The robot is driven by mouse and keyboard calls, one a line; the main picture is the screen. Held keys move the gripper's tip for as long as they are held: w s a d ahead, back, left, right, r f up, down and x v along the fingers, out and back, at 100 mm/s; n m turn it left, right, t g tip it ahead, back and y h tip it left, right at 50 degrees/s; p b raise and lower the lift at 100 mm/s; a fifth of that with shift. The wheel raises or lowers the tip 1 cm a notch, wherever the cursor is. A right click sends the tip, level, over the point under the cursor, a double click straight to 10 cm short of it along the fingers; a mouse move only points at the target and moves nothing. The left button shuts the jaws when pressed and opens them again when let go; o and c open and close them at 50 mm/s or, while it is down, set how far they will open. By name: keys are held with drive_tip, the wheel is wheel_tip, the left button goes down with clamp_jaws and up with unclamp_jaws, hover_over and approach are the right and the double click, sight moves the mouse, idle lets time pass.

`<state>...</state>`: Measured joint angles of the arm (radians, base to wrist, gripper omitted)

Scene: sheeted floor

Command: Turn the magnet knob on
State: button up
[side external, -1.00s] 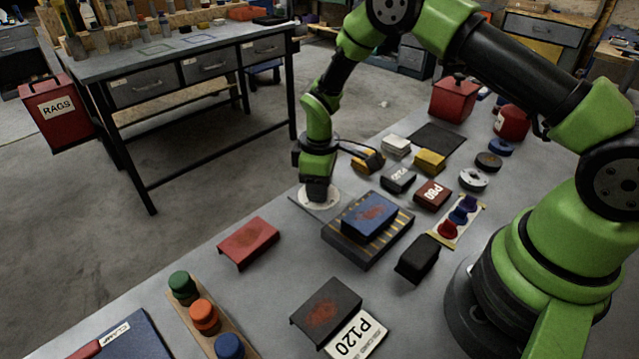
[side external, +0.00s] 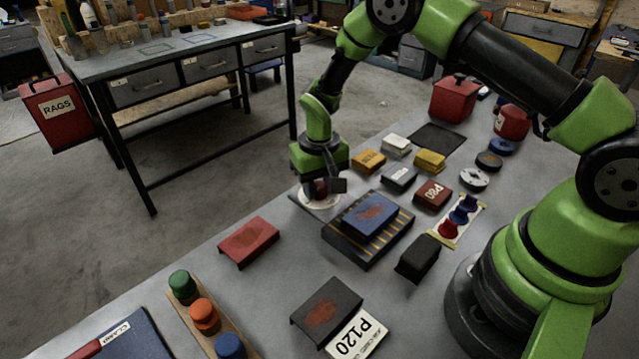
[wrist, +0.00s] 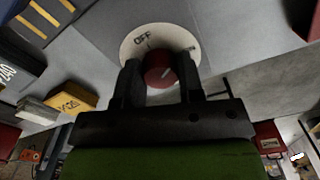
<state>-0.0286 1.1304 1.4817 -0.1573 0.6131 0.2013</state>
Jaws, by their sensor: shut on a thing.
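The magnet knob (wrist: 159,72) is a red round knob with a pale pointer line, on a white round dial (wrist: 138,42). "OFF" is printed on the dial; the rest of its lettering is hidden or unclear. My gripper (wrist: 160,75) is shut on the knob, one dark finger on each side. In the side view, my gripper (side external: 321,188) points down over the white dial (side external: 318,203), and the knob is mostly hidden. The dial sits on a grey plate beside a dark, yellow-striped block (side external: 372,248) that carries a blue, rust-stained piece (side external: 370,215).
A red piece (side external: 249,243) lies to the left of the striped block. A black block (side external: 418,258) and several sanding blocks, including a P80 one (side external: 432,194), stand to the right. A rack with coloured knobs (side external: 205,316) is at the front left.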

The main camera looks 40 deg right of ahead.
sight(319, 186)
drive_tip(key=m, duration=0.6)
drive_tip(key=shift+m, duration=0.4)
idle(0.3)
drive_tip(key=o, duration=0.9)
wheel_tip(319, 186, up, 10)
drive_tip(key=shift+r, duration=0.1)
